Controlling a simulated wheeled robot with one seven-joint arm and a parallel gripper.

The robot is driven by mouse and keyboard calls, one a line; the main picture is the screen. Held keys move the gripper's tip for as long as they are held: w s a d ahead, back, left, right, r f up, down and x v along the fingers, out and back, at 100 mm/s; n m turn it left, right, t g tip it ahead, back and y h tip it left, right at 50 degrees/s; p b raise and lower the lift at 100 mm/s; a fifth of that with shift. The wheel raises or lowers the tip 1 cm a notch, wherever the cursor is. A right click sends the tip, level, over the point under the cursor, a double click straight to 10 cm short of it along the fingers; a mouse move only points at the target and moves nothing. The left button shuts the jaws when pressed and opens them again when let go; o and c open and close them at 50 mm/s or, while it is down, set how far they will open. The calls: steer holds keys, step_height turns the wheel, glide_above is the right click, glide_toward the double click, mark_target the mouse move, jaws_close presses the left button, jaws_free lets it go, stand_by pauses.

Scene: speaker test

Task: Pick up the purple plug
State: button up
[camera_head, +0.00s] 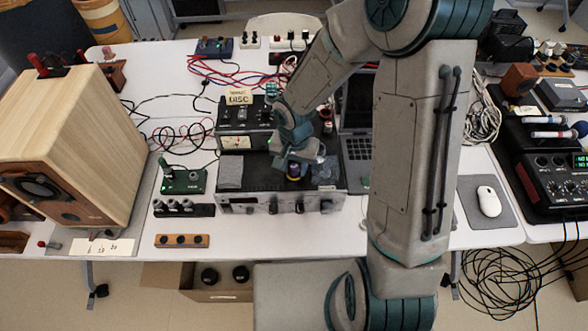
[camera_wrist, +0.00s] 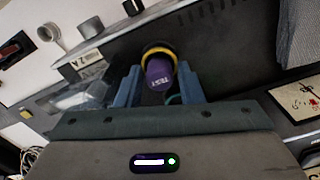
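The purple plug (camera_wrist: 160,76) has white lettering and a yellow ring at its far end. It sits on top of the black and grey bench instrument (camera_head: 258,178). In the head view the plug (camera_head: 294,170) shows just below my gripper (camera_head: 299,160). In the wrist view my gripper (camera_wrist: 158,80) is open, with one blue-grey finger on each side of the plug. Narrow gaps seem to show between the fingers and the plug. Whether either finger touches it is hard to tell.
A wooden speaker (camera_head: 85,130) stands at the left. A green board (camera_head: 182,181) lies left of the instrument. A laptop (camera_head: 357,145) is partly hidden behind my arm. A labelled unit (camera_head: 240,115) stands behind the instrument. A mouse (camera_head: 489,201) lies at the right.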

steer(key=c, duration=0.7)
